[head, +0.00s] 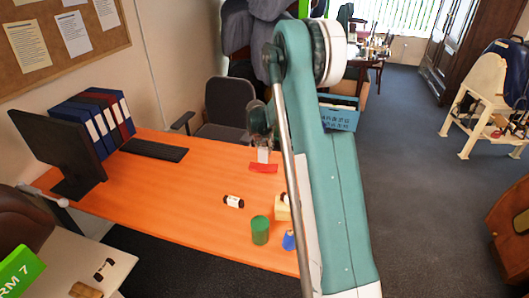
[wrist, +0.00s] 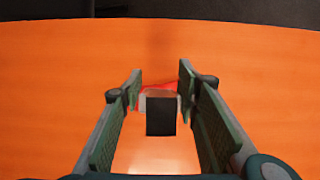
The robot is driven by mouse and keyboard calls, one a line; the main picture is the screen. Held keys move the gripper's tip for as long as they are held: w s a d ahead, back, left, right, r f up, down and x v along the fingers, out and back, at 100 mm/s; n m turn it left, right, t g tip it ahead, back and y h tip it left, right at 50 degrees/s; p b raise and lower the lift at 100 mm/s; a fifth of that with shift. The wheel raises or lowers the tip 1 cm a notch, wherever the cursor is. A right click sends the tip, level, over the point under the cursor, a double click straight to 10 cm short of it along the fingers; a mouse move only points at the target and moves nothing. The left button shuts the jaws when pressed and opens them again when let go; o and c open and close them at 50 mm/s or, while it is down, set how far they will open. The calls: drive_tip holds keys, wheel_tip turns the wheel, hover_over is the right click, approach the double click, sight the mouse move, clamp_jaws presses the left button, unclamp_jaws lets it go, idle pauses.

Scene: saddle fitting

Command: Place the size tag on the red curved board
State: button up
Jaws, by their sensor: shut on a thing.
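The red curved board (head: 263,169) lies on the orange table (head: 170,195), near its far edge. In the wrist view a red strip of the board (wrist: 160,86) shows beyond the fingertips. My gripper (wrist: 160,92) is shut on a small pale piece with a dark face, which I take as the size tag (wrist: 160,117). In the head view the tag (head: 263,156) looks whitish, just above or at the board's far side. Whether it touches the board I cannot tell. My gripper (head: 262,145) hangs over the board, partly hidden by my arm.
A dark-capped white bottle (head: 233,201) lies nearer on the table. A green cylinder (head: 260,230), a blue item (head: 288,241) and a pale yellow block (head: 282,209) stand at the near right, partly behind my arm. A keyboard (head: 153,150) and monitor (head: 58,145) are left.

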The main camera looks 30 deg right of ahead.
drive_tip(key=shift+f, duration=1.3)
drive_tip(key=shift+f, duration=0.15)
drive_tip(key=o, duration=0.9)
drive_tip(key=shift+r, duration=0.2)
drive_tip(key=shift+p+v, duration=0.5)
drive_tip(key=shift+v, duration=5.45)
drive_tip(key=shift+r, duration=0.1)
